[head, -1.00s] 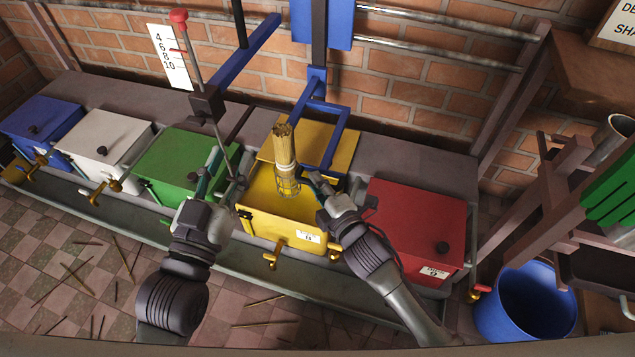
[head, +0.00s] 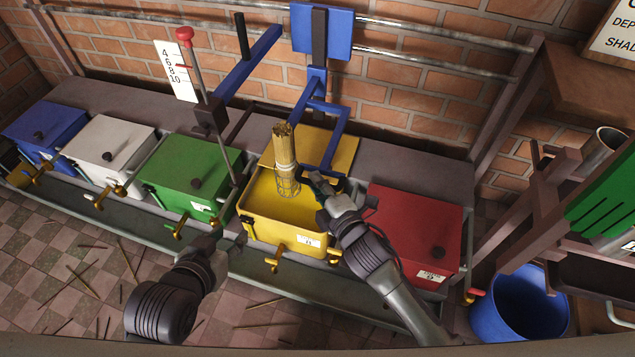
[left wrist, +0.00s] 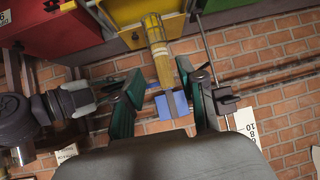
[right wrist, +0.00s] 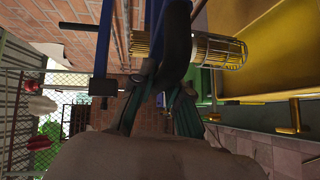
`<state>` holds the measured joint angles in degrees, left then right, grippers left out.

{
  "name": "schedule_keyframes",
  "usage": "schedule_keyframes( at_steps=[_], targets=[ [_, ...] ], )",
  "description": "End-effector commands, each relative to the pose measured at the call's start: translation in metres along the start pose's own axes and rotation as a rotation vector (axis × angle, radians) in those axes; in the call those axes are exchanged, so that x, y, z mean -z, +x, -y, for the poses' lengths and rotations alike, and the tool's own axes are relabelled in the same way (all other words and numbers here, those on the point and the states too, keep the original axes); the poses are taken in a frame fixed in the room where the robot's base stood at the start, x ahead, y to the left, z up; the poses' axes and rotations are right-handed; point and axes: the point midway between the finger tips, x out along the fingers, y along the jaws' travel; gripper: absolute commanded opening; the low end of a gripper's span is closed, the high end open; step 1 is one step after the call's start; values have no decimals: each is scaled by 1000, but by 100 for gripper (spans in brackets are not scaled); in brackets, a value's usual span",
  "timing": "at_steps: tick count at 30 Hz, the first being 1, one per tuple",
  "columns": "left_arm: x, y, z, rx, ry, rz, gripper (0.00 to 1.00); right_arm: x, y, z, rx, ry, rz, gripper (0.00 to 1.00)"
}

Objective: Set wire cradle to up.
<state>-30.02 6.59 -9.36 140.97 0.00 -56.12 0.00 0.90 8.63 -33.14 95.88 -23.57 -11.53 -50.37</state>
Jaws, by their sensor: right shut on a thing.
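The wire cradle (head: 288,187) holds an upright bundle of tan sticks (head: 284,147) over the open yellow vat (head: 262,230). I cannot tell whether its bottom touches the yellow liquid. The cradle also shows in the right wrist view (right wrist: 220,50). It hangs beside a blue bent frame (head: 335,140). My right gripper (head: 318,182) is just right of the cradle, shut on a dark curved handle (right wrist: 178,45) that hides part of its fingers. My left gripper (head: 236,243) is open and empty, in front of the vats; its spread fingers show in the left wrist view (left wrist: 158,95).
A rod with a red knob (head: 184,34) leans up beside a scale card (head: 175,70). Closed green (head: 187,170) and red (head: 418,225) vats flank the yellow one. A blue bucket (head: 520,305) and a dark rack (head: 545,190) stand at right. Loose sticks lie on the floor.

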Motion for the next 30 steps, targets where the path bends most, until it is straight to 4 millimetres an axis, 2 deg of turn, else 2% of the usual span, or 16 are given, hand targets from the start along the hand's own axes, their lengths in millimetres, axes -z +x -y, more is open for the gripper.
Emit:
schedule_keyframes(
  at_steps=[1, 12, 18, 26, 27, 30],
  targets=[
    [-6, -3, 1, 3, 0, 39, 40, 1, 0, -6, -5, 0, -1, 0],
    [-55, -23, 7, 17, -6, 306, 40, 2, -1, -16, -5, 0, -1, 0],
    [-65, -28, 8, 20, -7, 357, 40, 2, -2, -17, -5, 0, -1, 0],
    [-65, -27, 8, 20, -7, 358, 40, 2, -2, -16, -5, 0, -1, 0],
    [-65, -27, 8, 20, -7, 358, 40, 2, -2, -16, -5, 0, -1, 18],
    [-65, -27, 8, 20, -7, 357, 40, 2, -2, -16, -4, 0, -1, 35]
  ],
)
